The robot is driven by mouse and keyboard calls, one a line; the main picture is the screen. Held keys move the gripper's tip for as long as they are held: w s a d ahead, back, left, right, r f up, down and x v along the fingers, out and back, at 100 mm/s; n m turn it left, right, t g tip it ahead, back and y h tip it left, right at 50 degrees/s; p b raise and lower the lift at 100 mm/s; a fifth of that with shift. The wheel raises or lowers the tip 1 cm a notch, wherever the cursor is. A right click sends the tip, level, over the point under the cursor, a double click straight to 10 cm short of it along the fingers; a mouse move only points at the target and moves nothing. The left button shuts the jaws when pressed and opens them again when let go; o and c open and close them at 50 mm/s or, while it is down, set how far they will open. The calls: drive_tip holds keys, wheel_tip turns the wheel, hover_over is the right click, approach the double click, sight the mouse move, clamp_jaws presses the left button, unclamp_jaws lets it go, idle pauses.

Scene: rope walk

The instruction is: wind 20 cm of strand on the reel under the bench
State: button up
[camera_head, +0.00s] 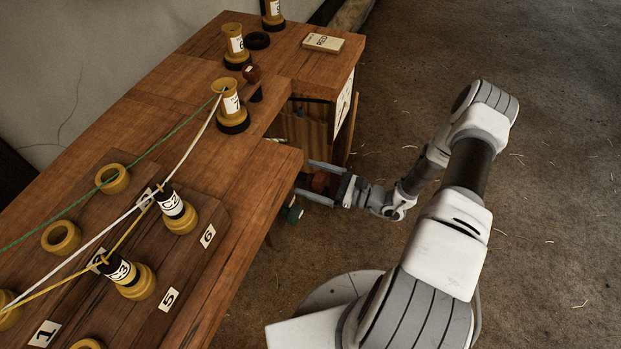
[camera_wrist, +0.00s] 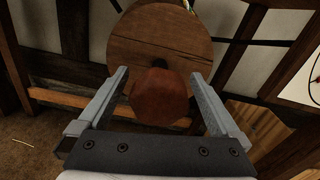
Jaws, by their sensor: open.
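In the wrist view the reel (camera_wrist: 135,42) is a round wooden disc under the bench, facing the camera. A reddish-brown knob (camera_wrist: 160,97) stands out from its face, off centre toward the lower part. My gripper (camera_wrist: 158,74) is open, with one finger on each side of the knob; I cannot tell whether either touches it. In the head view my gripper (camera_head: 303,177) reaches beneath the bench edge, and the knob (camera_head: 319,181) shows between its fingers. The bench top hides the reel there.
The wooden bench (camera_head: 185,75) carries yellow and black bobbins (camera_head: 178,217), a white strand (camera_head: 196,137), a green strand (camera_head: 150,150) and a yellow strand (camera_head: 125,238). Bench legs and rails (camera_wrist: 75,98) surround the reel. The floor (camera_head: 560,200) at the right is open.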

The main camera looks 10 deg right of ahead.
drive_tip(key=shift+w+a, duration=0.1)
drive_tip(key=shift+a, duration=0.05)
drive_tip(key=shift+c, duration=0.2)
drive_tip(key=c, duration=1.3)
drive_tip(key=shift+c, duration=0.2)
drive_tip(key=shift+m, duration=0.4)
